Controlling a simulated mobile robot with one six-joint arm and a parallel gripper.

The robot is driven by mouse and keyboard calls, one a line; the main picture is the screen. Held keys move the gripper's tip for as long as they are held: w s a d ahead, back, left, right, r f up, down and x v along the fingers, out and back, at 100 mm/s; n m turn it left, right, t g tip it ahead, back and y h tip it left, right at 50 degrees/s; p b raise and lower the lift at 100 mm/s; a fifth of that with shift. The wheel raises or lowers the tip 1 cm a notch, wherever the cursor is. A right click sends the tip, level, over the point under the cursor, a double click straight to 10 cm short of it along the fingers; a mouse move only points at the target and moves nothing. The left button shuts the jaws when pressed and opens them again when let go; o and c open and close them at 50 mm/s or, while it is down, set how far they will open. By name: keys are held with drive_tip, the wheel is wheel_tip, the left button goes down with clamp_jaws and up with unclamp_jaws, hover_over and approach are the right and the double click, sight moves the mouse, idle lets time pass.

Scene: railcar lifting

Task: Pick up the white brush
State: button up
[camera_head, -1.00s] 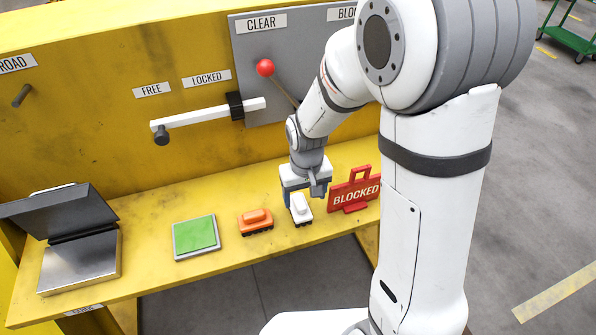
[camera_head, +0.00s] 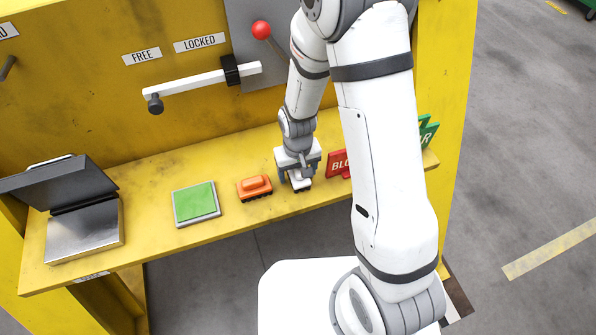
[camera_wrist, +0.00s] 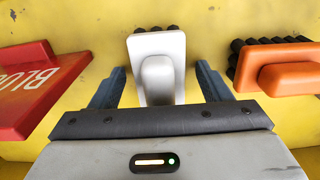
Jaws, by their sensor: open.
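The white brush (camera_head: 300,184) lies on the yellow shelf, with its dark bristles showing at one end. In the wrist view the white brush (camera_wrist: 157,68) sits between the two fingers of my gripper (camera_wrist: 160,88), with a gap on each side. My gripper (camera_head: 298,176) is open and low over the brush, and hides part of it in the head view.
An orange brush (camera_head: 255,188) lies just left, and also shows in the wrist view (camera_wrist: 285,68). A green pad (camera_head: 196,202) and an open metal case (camera_head: 85,232) are farther left on the yellow shelf (camera_head: 150,170).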

drive_tip(key=shift+c, duration=0.4)
drive_tip(key=c, duration=1)
drive_tip(key=shift+r, duration=0.15)
drive_tip(key=shift+c, duration=0.3)
wheel_tip(320, 180, up, 10)
drive_tip(key=shift+f+b, duration=0.1)
drive_tip(key=shift+b, duration=0.5)
drive_tip(key=o, duration=0.5)
drive_tip(key=c, duration=0.3)
